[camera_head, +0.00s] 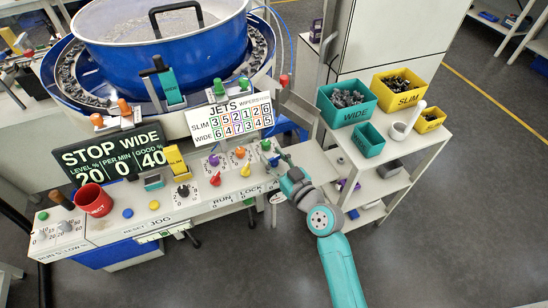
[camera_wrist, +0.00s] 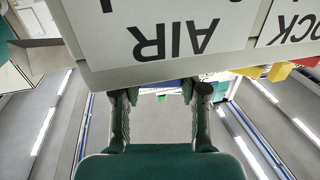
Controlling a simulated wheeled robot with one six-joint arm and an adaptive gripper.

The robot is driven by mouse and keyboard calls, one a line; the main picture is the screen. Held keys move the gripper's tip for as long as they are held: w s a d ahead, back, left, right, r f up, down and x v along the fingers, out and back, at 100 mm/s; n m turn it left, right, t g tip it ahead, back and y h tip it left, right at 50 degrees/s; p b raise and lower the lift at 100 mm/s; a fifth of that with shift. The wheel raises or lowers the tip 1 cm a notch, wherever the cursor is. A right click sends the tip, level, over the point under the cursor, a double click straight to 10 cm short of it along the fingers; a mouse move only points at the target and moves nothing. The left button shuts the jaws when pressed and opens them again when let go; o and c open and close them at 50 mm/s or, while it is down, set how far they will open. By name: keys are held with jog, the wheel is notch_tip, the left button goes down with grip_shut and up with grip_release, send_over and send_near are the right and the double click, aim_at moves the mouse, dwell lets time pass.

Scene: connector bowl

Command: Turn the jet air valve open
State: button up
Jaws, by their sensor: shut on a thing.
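My gripper (camera_head: 279,158) reaches the right end of the control bench. In the wrist view, its two fingers (camera_wrist: 160,98) stand apart on either side, with their tips close to the panel edge. The jet air valve is mostly hidden at the fingertips, and its handle angle cannot be read. A panel lettered AIR (camera_wrist: 175,40) fills the top of the wrist view, upside down. A green knob (camera_head: 265,145) sits at the bench end, just left of my gripper. The jets board (camera_head: 230,119) stands behind it.
Red (camera_head: 215,179) and yellow (camera_head: 246,169) levers stand left of my gripper on the bench. A blue bowl feeder (camera_head: 165,55) is behind. A shelf cart (camera_head: 390,150) with teal and yellow bins stands to the right. Open floor lies at the front right.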

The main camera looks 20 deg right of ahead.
jog(key=shift+m+h, duration=0.6)
jog(key=shift+h, duration=0.3)
jog(key=o, duration=1.2)
jog(key=shift+c, duration=0.2)
jog(key=s+d, duration=0.1)
jog(key=s, duration=1.1)
jog(key=shift+d, duration=0.25)
